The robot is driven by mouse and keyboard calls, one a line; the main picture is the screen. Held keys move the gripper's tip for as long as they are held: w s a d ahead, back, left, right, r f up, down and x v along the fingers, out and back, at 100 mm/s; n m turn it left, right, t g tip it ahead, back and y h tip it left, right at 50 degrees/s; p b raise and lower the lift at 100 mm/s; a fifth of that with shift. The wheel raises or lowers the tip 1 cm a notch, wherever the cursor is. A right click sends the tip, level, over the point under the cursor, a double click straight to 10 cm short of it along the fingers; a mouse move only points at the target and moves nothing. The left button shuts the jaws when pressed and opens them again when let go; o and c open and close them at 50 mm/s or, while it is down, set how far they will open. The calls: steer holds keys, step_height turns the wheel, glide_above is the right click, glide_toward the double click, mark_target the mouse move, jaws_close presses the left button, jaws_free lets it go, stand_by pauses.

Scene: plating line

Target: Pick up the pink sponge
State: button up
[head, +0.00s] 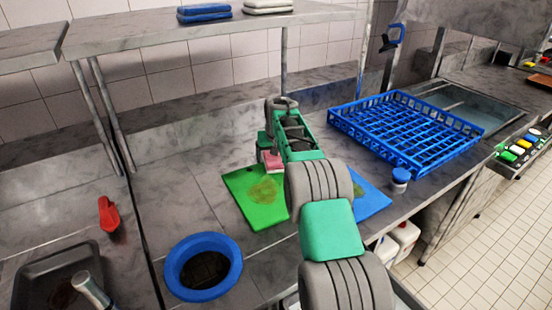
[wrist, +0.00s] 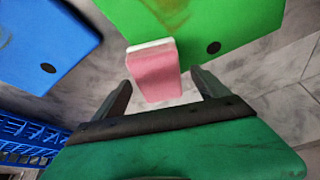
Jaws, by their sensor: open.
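The pink sponge (wrist: 155,76) has a white layer along one edge. In the wrist view it lies between the two fingers of my gripper (wrist: 164,90), with a gap on each side. In the head view the sponge (head: 272,162) shows at the far end of the green cutting board (head: 245,207), right beside my gripper (head: 268,150). My gripper is open, with its fingers on either side of the sponge and not visibly touching it. My arm hides part of the counter and the boards in the head view.
A blue cutting board (head: 372,200) lies right of the green one. A blue bowl (head: 172,267) and a red item (head: 107,214) are on the left. A shelf (head: 150,32) hangs above.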

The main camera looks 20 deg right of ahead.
steer(key=shift+w+f, duration=0.3)
steer(key=shift+f, duration=0.3)
steer(key=shift+d, duration=0.1)
steer(key=c, duration=1.6)
steer(key=shift+w+b+v, duration=0.2)
steer(key=shift+v, duration=0.75)
steer(key=shift+w+b+v, duration=0.15)
steer(key=shift+w+v, duration=0.05)
steer(key=shift+v, duration=0.7)
steer(key=s+r, duration=0.1)
steer(key=s+r+b, duration=0.1)
steer(key=r, duration=0.1)
steer(key=s+r, duration=0.1)
steer(key=shift+s+a+r+b, duration=0.2)
steer(key=shift+s+r+b, duration=0.1)
steer(key=shift+r, duration=0.05)
steer(key=s+r, duration=0.1)
steer(key=s, duration=0.2)
steer(key=s+a+r+b, duration=0.1)
steer(key=s+r, duration=0.1)
steer(key=s, duration=0.1)
steer(key=s+r+b, duration=0.1)
steer(key=s+r, duration=0.1)
steer(key=s, duration=0.1)
steer(key=shift+s+a, duration=0.35)
steer(key=shift+s, duration=0.05)
